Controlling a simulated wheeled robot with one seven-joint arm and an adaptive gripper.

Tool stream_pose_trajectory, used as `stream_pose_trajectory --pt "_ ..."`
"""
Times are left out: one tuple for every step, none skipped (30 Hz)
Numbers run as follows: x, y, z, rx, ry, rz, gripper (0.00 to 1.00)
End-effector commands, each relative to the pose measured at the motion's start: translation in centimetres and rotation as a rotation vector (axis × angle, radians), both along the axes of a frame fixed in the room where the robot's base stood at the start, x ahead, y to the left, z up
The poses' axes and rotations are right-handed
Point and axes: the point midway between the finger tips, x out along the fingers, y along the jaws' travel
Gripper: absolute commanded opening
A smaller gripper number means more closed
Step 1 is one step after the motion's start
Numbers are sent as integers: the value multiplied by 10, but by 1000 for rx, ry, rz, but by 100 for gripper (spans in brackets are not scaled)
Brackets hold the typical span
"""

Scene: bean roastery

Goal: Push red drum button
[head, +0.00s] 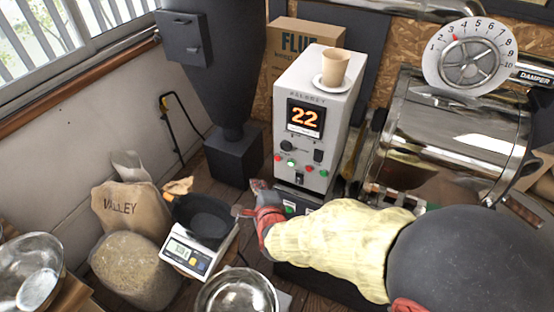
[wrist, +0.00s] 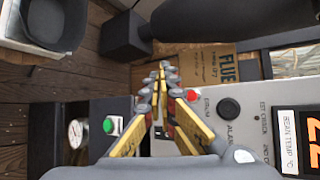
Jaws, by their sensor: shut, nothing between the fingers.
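My gripper (head: 243,211) is at the front left of the roaster's lower black box, and its fingers are together and empty. In the wrist view the yellow-and-grey fingers (wrist: 157,74) point past the panel. A red button (wrist: 192,95) shows on the pale control panel, close beside the fingers; in the head view a red button (head: 277,157) sits at that panel's left edge. A green button (wrist: 112,125) is on the black box, and it shows in the head view (head: 290,210). My fingers hide part of the black box.
The control tower (head: 330,85) shows 22 and has a paper cup (head: 335,66) on top. A scale (head: 188,256) with a black bowl (head: 205,220) stands left of my gripper. A steel bowl (head: 237,295) is in front. A pressure gauge (wrist: 76,132) is beside the green button.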

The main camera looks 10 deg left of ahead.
Motion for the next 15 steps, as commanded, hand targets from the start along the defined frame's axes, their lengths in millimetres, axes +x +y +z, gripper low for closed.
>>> stream_pose_trajectory --pt "3 -1 0 0 -1 -1 0" --pt "5 -2 0 1 0 -2 0" --pt "8 -3 0 0 0 -2 0" --pt "11 -4 0 0 0 -2 0" --pt "14 -5 0 0 0 -2 0" --pt "19 -7 0 0 0 -4 0" --pt "22 -9 0 0 0 -4 0" --pt "27 -10 0 1 -1 -4 0" --pt "32 -12 0 0 -1 -4 0" --pt "35 -13 0 -1 0 -3 0" --pt "39 -15 0 -1 0 -4 0" --pt "44 -16 0 -1 1 -3 0" --pt "48 -17 0 0 0 -3 0" --pt "52 -19 0 0 0 -3 0" --pt "56 -21 -1 -1 0 -3 0"
